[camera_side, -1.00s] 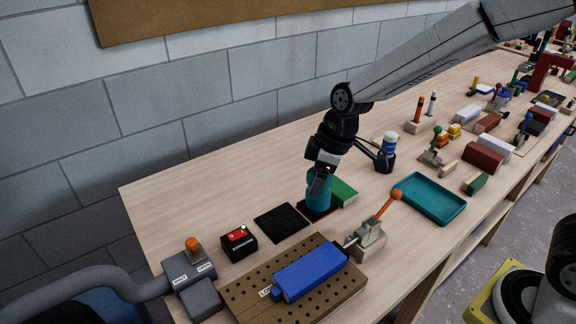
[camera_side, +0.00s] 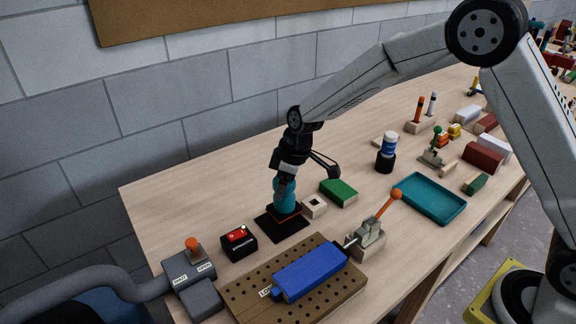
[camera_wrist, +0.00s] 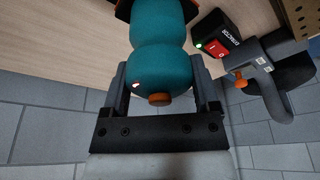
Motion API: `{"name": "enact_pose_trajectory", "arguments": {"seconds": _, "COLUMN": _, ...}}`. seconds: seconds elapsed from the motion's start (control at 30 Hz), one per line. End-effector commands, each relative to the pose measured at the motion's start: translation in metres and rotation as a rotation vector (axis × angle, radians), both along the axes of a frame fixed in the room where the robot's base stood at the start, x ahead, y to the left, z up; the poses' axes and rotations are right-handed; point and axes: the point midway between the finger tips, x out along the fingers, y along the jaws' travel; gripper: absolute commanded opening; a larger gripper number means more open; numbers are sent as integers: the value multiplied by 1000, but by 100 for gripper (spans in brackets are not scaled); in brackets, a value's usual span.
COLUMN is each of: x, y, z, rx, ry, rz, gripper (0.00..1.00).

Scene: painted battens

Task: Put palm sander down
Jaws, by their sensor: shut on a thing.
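The palm sander (camera_side: 286,195) has a rounded teal body and a dark base with an orange edge. In the side view it is upright over the black square mat (camera_side: 268,228), and its base looks at or very close to the mat. I cannot tell whether they touch. My gripper (camera_side: 285,182) is shut on the sander's upper body from above. In the wrist view the sander (camera_wrist: 160,45) is between the two fingers of my gripper (camera_wrist: 158,82), and its base is mostly cut off at the top edge.
A black and red switch box (camera_side: 239,242) stands left of the mat. A small pale block (camera_side: 314,206) and a green block (camera_side: 340,192) lie close on the right. A pegboard (camera_side: 240,290) with a blue block (camera_side: 310,272) and an orange-handled clamp (camera_side: 370,235) are in front.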

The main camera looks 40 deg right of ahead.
Motion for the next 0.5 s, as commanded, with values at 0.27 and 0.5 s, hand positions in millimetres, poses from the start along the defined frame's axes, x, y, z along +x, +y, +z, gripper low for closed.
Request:
{"name": "enact_pose_trajectory", "arguments": {"seconds": 0.27, "x": 5, "y": 1, "z": -5, "rx": 1, "ry": -2, "rz": 0, "gripper": 14}}
{"name": "enact_pose_trajectory", "arguments": {"seconds": 0.5, "x": 10, "y": 2, "z": -11, "rx": 1, "ry": -2, "rz": 0, "gripper": 14}}
